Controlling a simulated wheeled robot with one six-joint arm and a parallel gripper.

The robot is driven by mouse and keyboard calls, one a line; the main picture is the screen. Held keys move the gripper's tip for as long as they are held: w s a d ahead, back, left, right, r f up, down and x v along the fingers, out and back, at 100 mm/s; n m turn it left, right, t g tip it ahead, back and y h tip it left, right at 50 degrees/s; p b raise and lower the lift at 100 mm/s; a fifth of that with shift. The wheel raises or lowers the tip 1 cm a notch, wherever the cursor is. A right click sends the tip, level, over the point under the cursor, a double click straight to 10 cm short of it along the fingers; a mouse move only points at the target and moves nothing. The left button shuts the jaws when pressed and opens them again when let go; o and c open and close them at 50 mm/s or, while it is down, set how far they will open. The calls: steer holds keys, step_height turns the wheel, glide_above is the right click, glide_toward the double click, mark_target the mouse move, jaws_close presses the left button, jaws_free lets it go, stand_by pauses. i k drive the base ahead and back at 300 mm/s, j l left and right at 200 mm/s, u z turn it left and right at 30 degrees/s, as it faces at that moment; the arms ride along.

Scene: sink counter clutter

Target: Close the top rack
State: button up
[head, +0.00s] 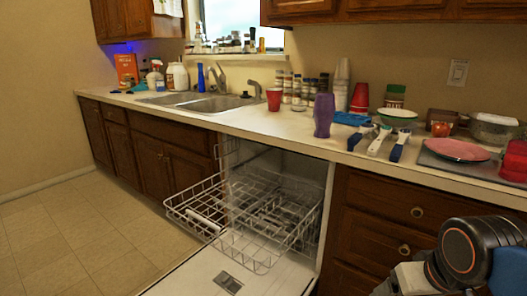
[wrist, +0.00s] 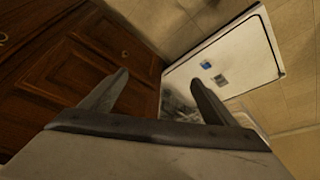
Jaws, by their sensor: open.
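The top rack (head: 203,183) is a white wire basket pulled out of the open dishwasher (head: 325,215) in the head view. Its front edge juts over the lowered white door (head: 190,278). In the wrist view, the door (wrist: 235,50) lies beyond my right finger. Pale, partly hidden shapes there may be part of a rack; I cannot tell. My gripper (wrist: 160,88) shows two grey fingers spread apart with nothing between them. It faces brown cabinet fronts and the door. The fingers do not show in the head view, where my arm is at the bottom right.
Wooden drawers (head: 385,225) flank the dishwasher on the right. The counter above holds a purple vase (head: 323,115), utensils, a red plate (head: 457,149) and cups. A sink (head: 205,103) is to the left. The tiled floor (head: 85,240) at left is clear.

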mark_target(248, 212)
steer(key=i+u, duration=0.15)
steer(key=u, duration=0.25)
steer(key=i+l+u, duration=0.1)
steer(key=u, duration=0.3)
steer(key=i+l+u, duration=0.1)
steer(key=u, duration=0.3)
steer(key=l, duration=0.1)
